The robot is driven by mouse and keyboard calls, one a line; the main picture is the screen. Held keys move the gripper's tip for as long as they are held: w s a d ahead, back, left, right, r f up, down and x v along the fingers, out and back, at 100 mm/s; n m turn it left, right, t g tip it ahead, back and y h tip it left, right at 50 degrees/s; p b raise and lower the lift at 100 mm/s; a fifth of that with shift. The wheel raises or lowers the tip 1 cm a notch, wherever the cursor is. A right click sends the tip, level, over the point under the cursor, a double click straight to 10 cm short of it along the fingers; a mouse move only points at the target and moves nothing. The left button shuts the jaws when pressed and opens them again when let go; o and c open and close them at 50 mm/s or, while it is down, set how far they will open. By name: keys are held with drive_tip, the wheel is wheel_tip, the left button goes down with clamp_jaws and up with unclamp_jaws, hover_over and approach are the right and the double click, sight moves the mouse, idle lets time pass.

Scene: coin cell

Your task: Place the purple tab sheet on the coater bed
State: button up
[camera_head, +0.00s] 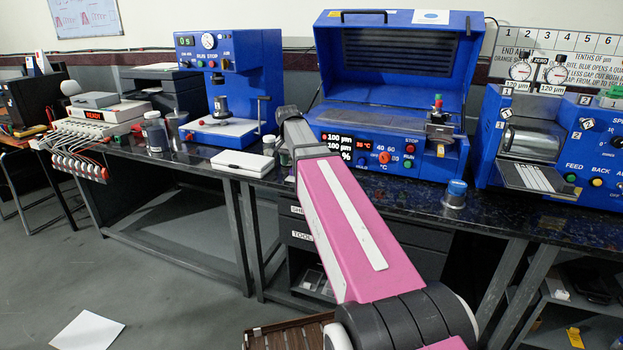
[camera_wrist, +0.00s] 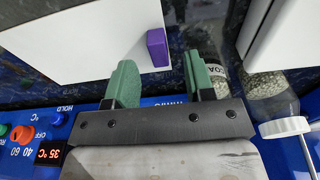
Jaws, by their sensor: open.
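A white sheet (camera_wrist: 75,40) with a purple tab (camera_wrist: 157,47) on its edge shows at the upper left in the wrist view. My gripper (camera_wrist: 160,76) is open, its two green fingers apart with nothing held. The tab is just beyond the gap between the fingertips; I cannot tell the height between them. My arm hides my gripper in the head view.
A jar of pale grains (camera_wrist: 268,85) and a white block (camera_wrist: 288,35) are close to the right finger in the wrist view. A blue press (camera_head: 230,75) stands left of the coater, a roller machine (camera_head: 530,140) right. A small blue-lidded pot (camera_head: 455,193) stands in front.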

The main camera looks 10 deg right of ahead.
drive_tip(key=shift+d+f, duration=0.15)
drive_tip(key=shift+f, duration=1.4)
clamp_jaws()
drive_tip(key=shift+r, duration=0.1)
